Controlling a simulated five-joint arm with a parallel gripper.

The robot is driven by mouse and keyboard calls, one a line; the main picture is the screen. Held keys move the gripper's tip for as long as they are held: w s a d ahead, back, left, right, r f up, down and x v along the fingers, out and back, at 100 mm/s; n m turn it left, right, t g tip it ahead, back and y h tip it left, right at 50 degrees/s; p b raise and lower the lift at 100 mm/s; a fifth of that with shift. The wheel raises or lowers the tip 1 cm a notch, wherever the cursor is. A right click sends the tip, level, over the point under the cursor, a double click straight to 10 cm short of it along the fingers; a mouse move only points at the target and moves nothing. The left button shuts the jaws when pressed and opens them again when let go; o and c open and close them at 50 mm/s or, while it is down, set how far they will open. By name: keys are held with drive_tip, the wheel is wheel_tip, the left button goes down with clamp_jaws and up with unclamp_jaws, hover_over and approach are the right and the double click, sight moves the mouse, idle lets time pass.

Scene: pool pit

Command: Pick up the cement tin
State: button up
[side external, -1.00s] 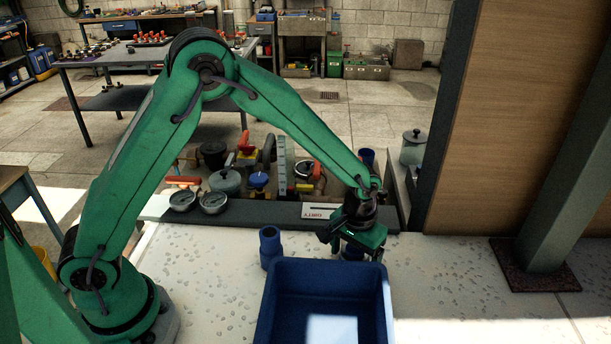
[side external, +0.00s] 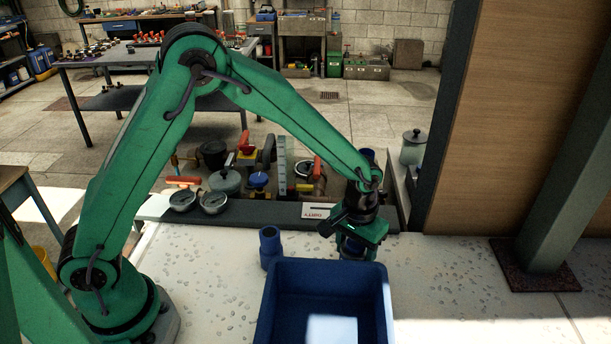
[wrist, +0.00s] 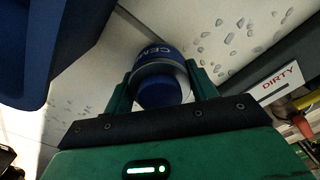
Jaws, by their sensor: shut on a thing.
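The cement tin is a blue round tin with a pale band and white letters reading "CEM"; it shows between my fingers in the wrist view (wrist: 155,60). My gripper (wrist: 158,82) is shut on it, one finger on each side. In the side external view, my gripper (side external: 357,241) points down behind the blue bin, and part of the cement tin (side external: 353,248) shows below it. The bin's rim hides the area under the tin, so I cannot tell whether it touches the pale surface.
The blue bin (side external: 300,284) stands just in front of my gripper. A "DIRTY" sign (side external: 318,212) lies on the dark ledge, with pots, gauges and pipes behind. The pale surface is clear to the right.

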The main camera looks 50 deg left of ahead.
wheel_tip(320, 180, up, 8)
drive_tip(key=shift+r, duration=0.25)
idle(0.7)
